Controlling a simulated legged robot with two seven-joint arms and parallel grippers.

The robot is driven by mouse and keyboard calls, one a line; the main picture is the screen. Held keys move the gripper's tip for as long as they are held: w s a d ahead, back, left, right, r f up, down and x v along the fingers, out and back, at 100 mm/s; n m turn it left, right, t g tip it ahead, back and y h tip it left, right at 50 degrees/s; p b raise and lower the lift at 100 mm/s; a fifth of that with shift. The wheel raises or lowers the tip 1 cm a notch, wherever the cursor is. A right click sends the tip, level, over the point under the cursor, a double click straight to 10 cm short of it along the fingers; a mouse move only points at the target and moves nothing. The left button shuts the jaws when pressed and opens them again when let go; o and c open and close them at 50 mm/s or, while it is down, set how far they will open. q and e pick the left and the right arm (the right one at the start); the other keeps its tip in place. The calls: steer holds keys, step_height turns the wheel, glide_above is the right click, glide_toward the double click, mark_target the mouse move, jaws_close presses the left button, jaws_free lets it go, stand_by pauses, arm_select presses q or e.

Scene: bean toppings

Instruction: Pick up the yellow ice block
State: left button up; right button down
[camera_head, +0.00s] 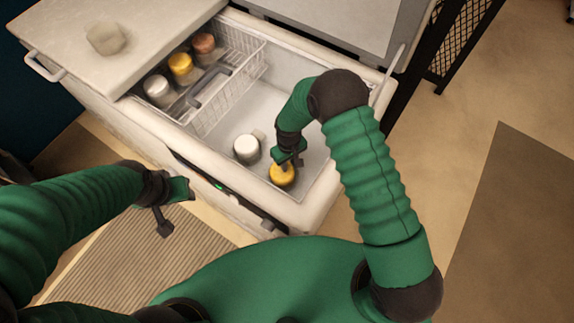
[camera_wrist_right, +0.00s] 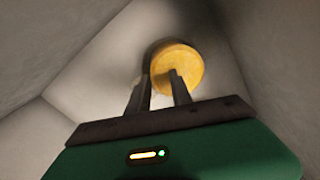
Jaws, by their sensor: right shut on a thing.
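A round yellow ice block (camera_head: 282,176) is in the near right corner of the open freezer's floor. My right gripper (camera_head: 287,163) reaches down to it and is shut on it. In the right wrist view the yellow ice block (camera_wrist_right: 184,64) shows at the tips of my right gripper (camera_wrist_right: 160,88), with one finger in front of its face. Whether the block touches the freezer floor is not clear. My left gripper (camera_head: 165,214) hangs empty outside the freezer's front; whether its fingers are apart is not clear.
A white block (camera_head: 247,148) stands left of the yellow one. A wire basket (camera_head: 232,72) holds white, yellow (camera_head: 180,65) and brown blocks. Freezer walls (camera_head: 322,188) close in near my right gripper. A pale lump (camera_head: 106,38) lies on the lid (camera_head: 70,50).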

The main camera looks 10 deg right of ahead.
step_height(320, 180, up, 8)
steer(key=shift+s+a+f+p, duration=0.2)
steer(key=shift+a+p, duration=0.1)
steer(key=shift+p, duration=0.15)
steer(key=c, duration=2.1)
jaws_free()
steer(key=shift+w+f, duration=0.1)
steer(key=shift+w, duration=0.15)
steer(key=o, duration=1.7)
steer(key=shift+c, duration=0.2)
